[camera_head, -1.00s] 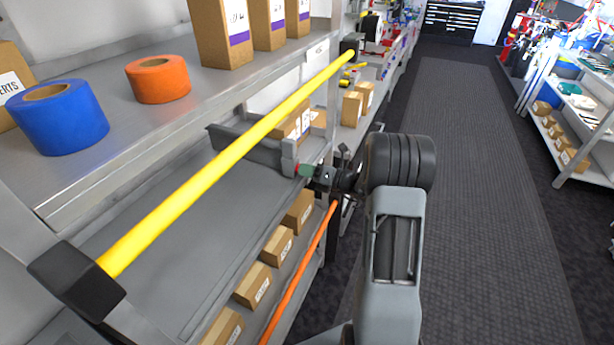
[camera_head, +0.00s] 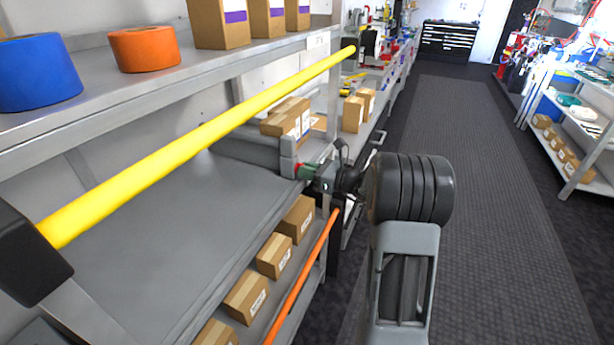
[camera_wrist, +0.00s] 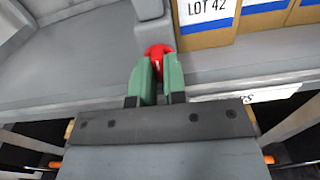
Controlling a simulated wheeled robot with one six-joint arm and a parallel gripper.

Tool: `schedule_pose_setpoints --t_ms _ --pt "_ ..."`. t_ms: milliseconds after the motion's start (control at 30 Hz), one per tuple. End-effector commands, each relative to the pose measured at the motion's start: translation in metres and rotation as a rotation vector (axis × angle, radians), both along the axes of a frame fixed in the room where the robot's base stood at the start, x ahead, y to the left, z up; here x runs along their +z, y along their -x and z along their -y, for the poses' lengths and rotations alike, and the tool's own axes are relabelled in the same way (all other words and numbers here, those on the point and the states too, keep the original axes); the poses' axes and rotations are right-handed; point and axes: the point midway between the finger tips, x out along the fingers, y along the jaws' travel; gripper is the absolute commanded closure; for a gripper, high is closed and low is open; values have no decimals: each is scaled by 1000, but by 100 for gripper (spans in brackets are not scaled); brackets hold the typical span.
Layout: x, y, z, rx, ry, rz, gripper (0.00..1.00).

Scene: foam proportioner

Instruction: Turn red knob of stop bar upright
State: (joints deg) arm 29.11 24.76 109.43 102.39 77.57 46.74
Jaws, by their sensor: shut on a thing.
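The red knob (camera_wrist: 158,52) sits at the end of a grey block of the stop bar (camera_wrist: 153,12) in the wrist view. My gripper (camera_wrist: 158,72) has its two green fingers shut on the knob from both sides; part of the knob shows between and beyond them. In the head view only a sliver of the red knob (camera_head: 297,170) shows at the green fingertips of my gripper (camera_head: 307,171). The grey stop bar (camera_head: 250,149) lies roughly level above the middle shelf, its end piece upright beside the knob.
A yellow bar (camera_head: 190,145) crosses in front of the upper shelf. An orange bar (camera_head: 302,277) runs along the lower shelf, near several cardboard boxes (camera_head: 274,256). Blue tape (camera_head: 38,72) and orange tape (camera_head: 145,49) rest on the top shelf. The aisle floor (camera_head: 490,200) is clear.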

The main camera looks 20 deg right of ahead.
Motion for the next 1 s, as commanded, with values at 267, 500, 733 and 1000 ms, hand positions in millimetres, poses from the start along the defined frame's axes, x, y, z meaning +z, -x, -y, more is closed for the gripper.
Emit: schedule_pose_setpoints --t_ms 267,500,733,1000 --pt "-1 0 0 -1 38 33 100" --pt "-1 0 0 -1 43 38 100" --pt "-1 0 0 -1 43 38 84" --pt "0 0 0 0 41 38 77"
